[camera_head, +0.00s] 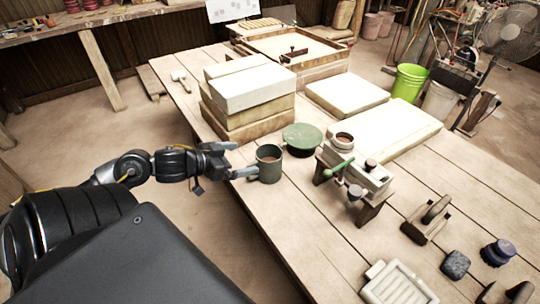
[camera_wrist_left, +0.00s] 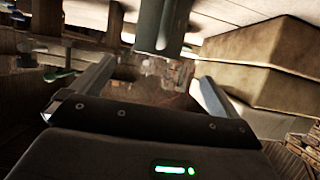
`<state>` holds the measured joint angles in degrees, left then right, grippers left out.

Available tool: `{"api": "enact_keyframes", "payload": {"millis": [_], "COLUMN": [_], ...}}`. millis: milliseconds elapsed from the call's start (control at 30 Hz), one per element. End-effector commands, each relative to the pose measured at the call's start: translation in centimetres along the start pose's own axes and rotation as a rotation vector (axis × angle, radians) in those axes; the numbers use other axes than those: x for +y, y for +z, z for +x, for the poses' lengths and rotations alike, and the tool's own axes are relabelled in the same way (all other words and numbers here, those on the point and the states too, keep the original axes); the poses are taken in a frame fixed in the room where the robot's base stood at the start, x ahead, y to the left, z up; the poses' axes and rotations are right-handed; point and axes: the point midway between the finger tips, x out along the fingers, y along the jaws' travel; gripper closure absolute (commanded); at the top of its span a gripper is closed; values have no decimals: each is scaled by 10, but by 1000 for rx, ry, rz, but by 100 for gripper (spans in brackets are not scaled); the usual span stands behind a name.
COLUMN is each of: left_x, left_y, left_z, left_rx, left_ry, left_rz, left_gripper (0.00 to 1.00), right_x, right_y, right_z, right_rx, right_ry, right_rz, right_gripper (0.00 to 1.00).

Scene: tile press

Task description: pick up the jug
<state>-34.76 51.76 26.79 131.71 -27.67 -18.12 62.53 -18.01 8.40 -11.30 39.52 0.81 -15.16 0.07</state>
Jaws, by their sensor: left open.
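The jug (camera_head: 265,172) is a grey-green, mug-like vessel with brown contents, standing upright near the left edge of the wooden table. It appears as the grey-green shape at the top of the left wrist view (camera_wrist_left: 163,24). My left gripper (camera_head: 233,160) is open at the jug's left side, its fingers pointing towards it. One finger is at the far side and the other lies close to the jug's near left side; I cannot tell whether it touches. In the left wrist view, the jug is ahead of the gap between the fingers (camera_wrist_left: 152,88). My right gripper is out of view.
A green round stand (camera_head: 302,136) is just behind the jug. Stacked pale blocks (camera_head: 252,88) stand behind and left of it. A small wooden press with a green handle (camera_head: 340,167) is close on the right. Open floor lies left of the table.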

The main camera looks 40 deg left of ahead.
Motion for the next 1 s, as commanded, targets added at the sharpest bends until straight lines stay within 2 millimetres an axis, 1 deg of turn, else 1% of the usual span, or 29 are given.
{"api": "enact_keyframes", "payload": {"millis": [200, 300, 400, 500, 700, 867, 1000], "left_x": [-1, -1, -1, -1, 0, 2, 3], "left_y": [-1, 0, -1, 0, -1, -5, -5], "left_z": [29, 40, 48, 52, 56, 75, 92], "left_rx": [4, 4, 3, 1, 2, 4, 3], "left_ry": [-1, -3, -3, -3, -2, -3, -3], "left_rz": [1, -1, 0, 0, 0, -1, -2], "left_gripper": [0, 0, 0, 0, 0, 0, 0], "right_x": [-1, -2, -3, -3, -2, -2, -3], "right_y": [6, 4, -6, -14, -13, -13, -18], "right_z": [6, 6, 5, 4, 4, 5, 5], "right_rx": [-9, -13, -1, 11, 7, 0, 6], "right_ry": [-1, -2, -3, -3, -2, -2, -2], "right_rz": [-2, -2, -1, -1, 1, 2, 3], "right_gripper": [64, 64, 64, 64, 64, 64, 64]}}
